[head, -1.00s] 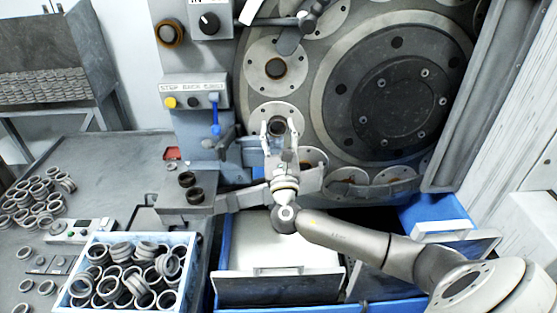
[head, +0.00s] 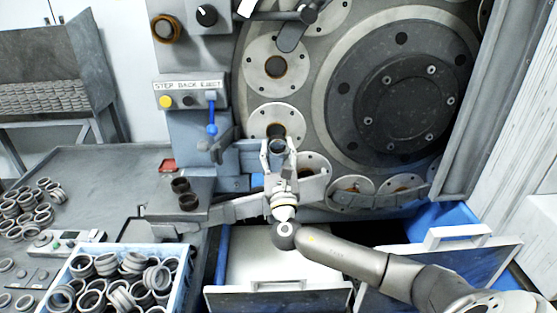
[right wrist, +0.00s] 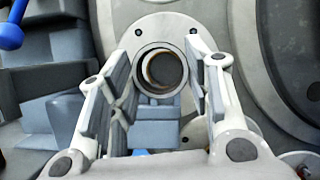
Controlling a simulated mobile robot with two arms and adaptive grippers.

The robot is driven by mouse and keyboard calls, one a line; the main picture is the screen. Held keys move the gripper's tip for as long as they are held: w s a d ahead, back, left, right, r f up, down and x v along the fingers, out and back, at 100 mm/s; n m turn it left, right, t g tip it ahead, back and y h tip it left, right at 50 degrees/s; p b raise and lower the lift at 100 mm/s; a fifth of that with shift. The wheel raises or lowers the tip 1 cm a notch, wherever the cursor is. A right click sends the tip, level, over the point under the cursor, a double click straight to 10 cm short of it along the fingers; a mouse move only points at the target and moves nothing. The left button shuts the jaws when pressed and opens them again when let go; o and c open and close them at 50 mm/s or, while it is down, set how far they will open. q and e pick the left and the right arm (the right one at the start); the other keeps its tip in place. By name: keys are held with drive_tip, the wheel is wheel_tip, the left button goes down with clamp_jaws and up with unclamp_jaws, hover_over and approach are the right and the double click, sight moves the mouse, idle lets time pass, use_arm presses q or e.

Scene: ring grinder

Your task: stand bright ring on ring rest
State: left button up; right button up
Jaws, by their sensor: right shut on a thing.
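My right gripper (head: 278,148) is in front of the grinder's lower left round plate (head: 262,115). Its two fingers are closed around a ring (head: 277,147), held with its opening facing the camera. In the right wrist view the ring (right wrist: 160,70) shows between the fingertips, with a grey block (right wrist: 155,130) below it. The ring's bright or dark finish is hard to judge. I cannot tell which part is the ring rest. My left gripper is not in view.
A blue-rimmed bin (head: 180,285) of rings stands at front left. Loose rings (head: 30,205) lie on the grey table. A blue lever (head: 212,115) hangs below the button box (head: 190,93). Open drawers (head: 280,300) lie below my right arm. A large grinding wheel (head: 400,95) is behind right.

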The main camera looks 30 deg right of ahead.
drive_tip(key=shift+w+d+b, duration=0.6)
drive_tip(key=shift+w+d, duration=0.1)
drive_tip(key=shift+w, duration=0.4)
drive_tip(key=shift+w+d+b, duration=0.65)
drive_tip(key=shift+w, duration=0.5)
drive_tip(key=shift+w+d+b, duration=0.6)
drive_tip(key=shift+w+d, duration=0.1)
drive_tip(key=shift+w, duration=0.4)
drive_tip(key=shift+f+b, duration=0.55)
drive_tip(key=shift+f, duration=0.1)
drive_tip(key=o, duration=0.7)
drive_tip(key=shift+o, duration=0.2)
drive_tip(key=o, duration=0.5)
drive_tip(key=shift+o, duration=0.2)
